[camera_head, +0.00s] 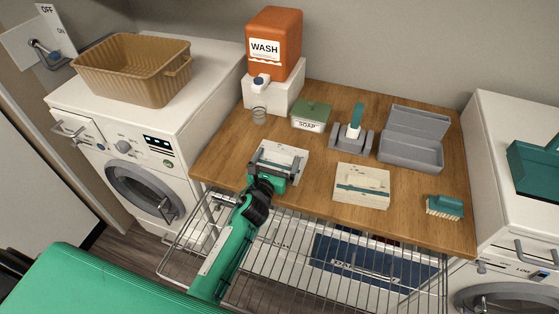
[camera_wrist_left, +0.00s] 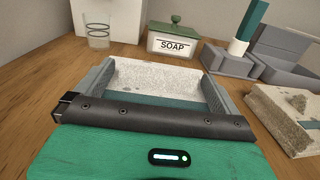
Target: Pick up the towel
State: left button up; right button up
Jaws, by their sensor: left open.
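A folded white towel (camera_head: 284,154) with a teal band lies on the wooden counter, left of its middle. My left gripper (camera_head: 279,164) is open, with its two fingers on either side of this towel. In the left wrist view the towel (camera_wrist_left: 155,78) fills the space between the grey fingers (camera_wrist_left: 157,86); its near part is hidden by the gripper body. A second folded towel (camera_head: 361,186), cream with a teal stripe, lies to the right; it also shows at the right of the left wrist view (camera_wrist_left: 285,112). My right gripper is not in view.
Behind stand a glass (camera_head: 259,115), a green-lidded soap box (camera_head: 310,119), a grey holder (camera_head: 350,139), and an open grey box (camera_head: 411,150). A brush (camera_head: 446,206) lies at right. A wire basket (camera_head: 300,262) is below the wooden counter (camera_head: 410,215). Washers flank it.

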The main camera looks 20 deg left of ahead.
pick_arm(q)
jog(key=c, duration=0.9)
jog(key=shift+o, duration=0.2)
jog(key=shift+r, duration=0.2)
